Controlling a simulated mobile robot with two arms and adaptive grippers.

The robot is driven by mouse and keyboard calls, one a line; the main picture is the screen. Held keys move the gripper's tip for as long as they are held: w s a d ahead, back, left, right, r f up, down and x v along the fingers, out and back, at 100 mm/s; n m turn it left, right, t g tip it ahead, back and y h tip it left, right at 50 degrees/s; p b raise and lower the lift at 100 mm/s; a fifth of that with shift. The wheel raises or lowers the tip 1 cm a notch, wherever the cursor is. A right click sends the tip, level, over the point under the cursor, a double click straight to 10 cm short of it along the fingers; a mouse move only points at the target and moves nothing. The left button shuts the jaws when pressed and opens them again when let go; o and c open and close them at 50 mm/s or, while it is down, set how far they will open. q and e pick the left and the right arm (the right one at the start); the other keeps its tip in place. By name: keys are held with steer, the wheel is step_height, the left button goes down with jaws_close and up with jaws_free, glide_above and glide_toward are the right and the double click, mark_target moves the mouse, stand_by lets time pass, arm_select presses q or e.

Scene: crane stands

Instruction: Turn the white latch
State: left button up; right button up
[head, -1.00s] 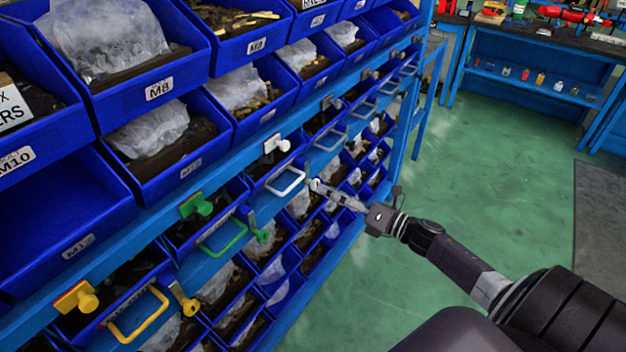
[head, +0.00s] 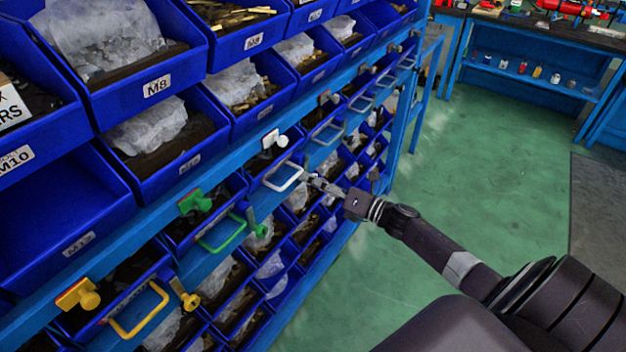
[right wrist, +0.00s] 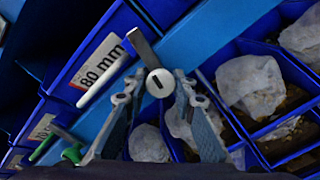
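A white latch with a round slotted knob (right wrist: 159,83) and a flat grey plate (right wrist: 144,47) shows in the right wrist view. It lies between the fingertips of my right gripper (right wrist: 156,88), whose fingers stand apart on either side; I cannot tell whether they touch the knob. In the head view my right gripper (head: 318,182) is at the lower right end of the white drawer handle (head: 283,177) and mostly hides this latch. Another white latch (head: 276,140) sits above that handle. My left gripper is not in view.
Green latches (head: 194,202) and a green handle (head: 222,235) are left of the white ones, with yellow latches (head: 79,295) and a yellow handle (head: 138,312) nearer. Blue bins (head: 160,120) stand above. Green floor (head: 480,200) is clear to the right.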

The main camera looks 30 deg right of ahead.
jaws_close()
steer(key=shift+d+m, duration=0.1)
steer(key=shift+m, duration=0.3)
steer(key=m, duration=0.3)
steer(key=shift+r+m, duration=0.1)
steer(key=shift+m, duration=0.2)
steer(key=m+p, duration=0.1)
steer(key=m, duration=0.2)
steer(key=shift+m, duration=0.4)
steer(key=m+p, duration=0.1)
steer(key=m, duration=0.4)
steer(key=shift+r, duration=0.1)
steer(key=shift+m, duration=2.4)
steer(key=shift+p, duration=0.3)
